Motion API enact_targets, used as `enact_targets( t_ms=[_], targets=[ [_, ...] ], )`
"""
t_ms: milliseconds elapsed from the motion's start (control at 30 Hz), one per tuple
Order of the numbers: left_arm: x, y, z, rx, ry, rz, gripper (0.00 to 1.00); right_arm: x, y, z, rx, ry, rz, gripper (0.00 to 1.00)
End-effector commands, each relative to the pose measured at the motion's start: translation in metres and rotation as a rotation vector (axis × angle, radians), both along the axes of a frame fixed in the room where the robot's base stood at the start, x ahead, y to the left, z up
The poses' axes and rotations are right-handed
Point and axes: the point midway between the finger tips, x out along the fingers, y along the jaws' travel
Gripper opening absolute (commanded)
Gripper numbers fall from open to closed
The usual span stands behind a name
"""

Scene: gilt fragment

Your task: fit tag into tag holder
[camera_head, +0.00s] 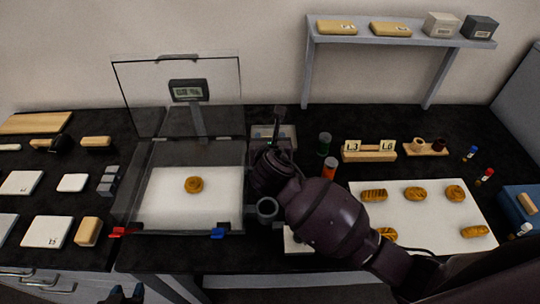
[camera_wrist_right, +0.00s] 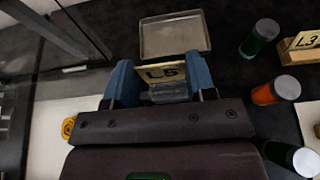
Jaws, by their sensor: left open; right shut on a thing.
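My right gripper (camera_wrist_right: 163,82) is shut on a pale yellow tag (camera_wrist_right: 166,72) marked L5, held between its blue fingers. In the head view, my right arm hides most of this gripper and the tag. The wooden tag holder (camera_head: 369,157) stands to the right of my right gripper. Tags marked L3 (camera_head: 352,146) and L6 (camera_head: 387,146) stand in it with a gap between them. The holder's left end (camera_wrist_right: 293,50) shows at the right edge of the wrist view. My left gripper (camera_head: 125,294) is open at the bottom left, cut off by the frame.
A shallow grey tray (camera_wrist_right: 176,38) lies just beyond the held tag. A green-bodied vial (camera_head: 324,145) and an orange vial (camera_head: 329,169) stand between my right gripper and the holder. A clear case (camera_head: 150,190) is at left; a white board (camera_head: 440,215) with baked pieces is at right.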

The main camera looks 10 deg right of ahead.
Motion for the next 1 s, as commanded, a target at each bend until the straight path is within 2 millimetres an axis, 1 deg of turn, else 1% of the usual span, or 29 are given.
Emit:
enact_targets(
  t_ms=[67, 267, 500, 567, 967, 1000],
  targets=[
    [0.001, 0.0, 0.0, 0.0, -0.003, 0.0, 0.43, 0.0, 0.0, -0.008, 0.0, -0.001, 0.0, 0.29],
    [0.002, 0.0, 0.0, 0.001, -0.005, -0.001, 0.43, 0.0, 0.0, -0.018, -0.001, -0.001, -0.001, 0.29],
    [0.003, 0.0, -0.005, 0.001, -0.006, -0.001, 0.43, 0.0, 0.0, -0.05, 0.0, 0.001, -0.001, 0.29],
    [0.003, 0.0, -0.005, 0.001, -0.006, -0.001, 0.43, 0.0, 0.0, -0.054, 0.0, -0.001, 0.0, 0.29],
    [0.004, 0.0, -0.002, 0.001, -0.009, -0.003, 0.43, 0.0, 0.0, -0.058, -0.001, -0.001, 0.0, 0.29],
    [0.004, 0.0, -0.002, 0.001, -0.009, -0.003, 0.43, 0.0, 0.0, -0.057, 0.0, -0.002, 0.0, 0.57]
  ],
)
